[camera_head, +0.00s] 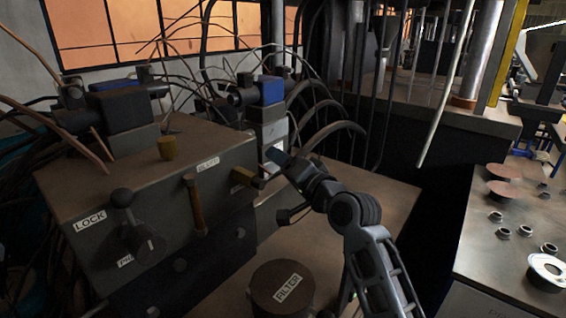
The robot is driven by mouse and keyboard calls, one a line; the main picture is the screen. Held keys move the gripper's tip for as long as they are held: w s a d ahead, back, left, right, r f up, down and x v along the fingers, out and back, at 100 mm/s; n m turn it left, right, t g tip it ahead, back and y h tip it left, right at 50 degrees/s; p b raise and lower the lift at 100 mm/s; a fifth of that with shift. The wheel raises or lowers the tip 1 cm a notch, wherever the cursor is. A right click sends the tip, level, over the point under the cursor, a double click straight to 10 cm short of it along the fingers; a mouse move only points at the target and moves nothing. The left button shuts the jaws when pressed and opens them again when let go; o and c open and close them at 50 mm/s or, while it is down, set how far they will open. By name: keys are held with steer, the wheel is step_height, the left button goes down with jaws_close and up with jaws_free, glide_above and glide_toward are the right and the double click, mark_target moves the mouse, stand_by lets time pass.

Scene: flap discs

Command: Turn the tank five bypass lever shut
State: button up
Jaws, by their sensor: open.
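A brown-grey valve block (75,190) stands at the left with several handles. A black ball-ended lever (122,198) is at its left, by a LOCK label. An upright orange-brown lever (195,205) is mid-face. A brass-coloured handle (246,178) sticks out at the right end. No readable label says tank five bypass, so I cannot tell which one is that lever. My gripper (272,162) is open and empty, just right of the brass handle and the block's right end. I cannot tell whether it touches the handle. Its fingertips are small and partly unclear.
A round brown cap (282,288) labelled ALTER stands in front. Bare bench (375,200) lies right of my arm. A separate table (490,255) at the right holds discs and small rings.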

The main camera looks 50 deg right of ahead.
steer(key=shift+f, duration=0.1)
jaws_close()
stand_by(0.5)
